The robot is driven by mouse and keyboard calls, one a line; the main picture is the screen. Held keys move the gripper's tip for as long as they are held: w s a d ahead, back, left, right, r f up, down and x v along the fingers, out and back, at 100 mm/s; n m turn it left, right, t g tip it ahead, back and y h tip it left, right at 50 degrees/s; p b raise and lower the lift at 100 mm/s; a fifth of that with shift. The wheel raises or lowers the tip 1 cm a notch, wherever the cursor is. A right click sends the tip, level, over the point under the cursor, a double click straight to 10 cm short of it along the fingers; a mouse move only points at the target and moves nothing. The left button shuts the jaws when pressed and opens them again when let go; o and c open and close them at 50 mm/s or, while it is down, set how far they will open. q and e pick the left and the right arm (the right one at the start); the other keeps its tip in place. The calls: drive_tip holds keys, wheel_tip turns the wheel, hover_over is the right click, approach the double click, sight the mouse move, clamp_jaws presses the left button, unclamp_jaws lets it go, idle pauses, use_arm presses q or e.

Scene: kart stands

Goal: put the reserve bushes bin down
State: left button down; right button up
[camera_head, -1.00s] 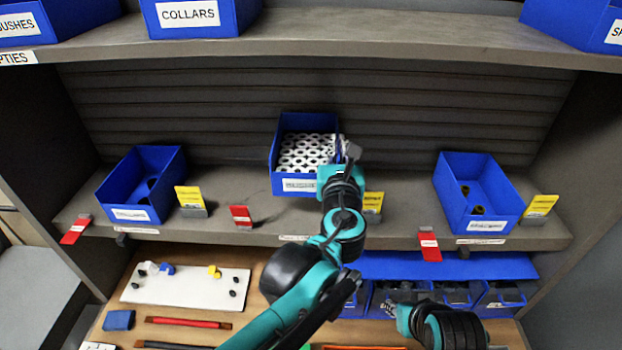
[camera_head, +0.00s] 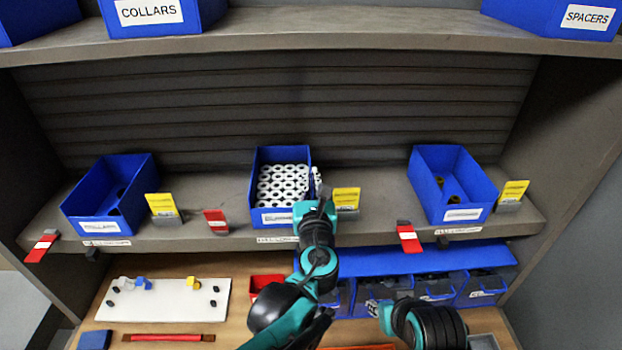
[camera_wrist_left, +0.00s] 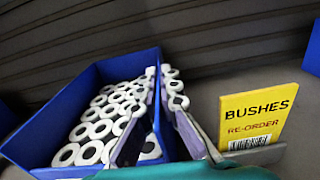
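The reserve bushes bin (camera_head: 254,189) is a blue bin full of white rings, at the middle of the grey shelf (camera_head: 375,207). It looks upright and low over the shelf near its front edge; I cannot tell whether its base fully touches. My left gripper (camera_head: 315,183) is at the bin's right wall. In the left wrist view the left gripper (camera_wrist_left: 158,85) has its fingers on both sides of that wall, tips close together, and looks shut on it. My right gripper (camera_head: 373,307) is low, in front of the blue bins below; its fingers are too small to read.
A yellow BUSHES re-order card (camera_wrist_left: 257,116) stands just right of the bin. A red card (camera_head: 216,222) stands to its left. Blue bins stand at the shelf's left (camera_head: 78,203) and right (camera_head: 421,191). An upper shelf (camera_head: 340,33) overhangs. A white board (camera_head: 163,299) lies below.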

use_arm(q)
drive_tip(key=shift+s+f, duration=0.1)
drive_tip(key=c, duration=1.7)
unclamp_jaws()
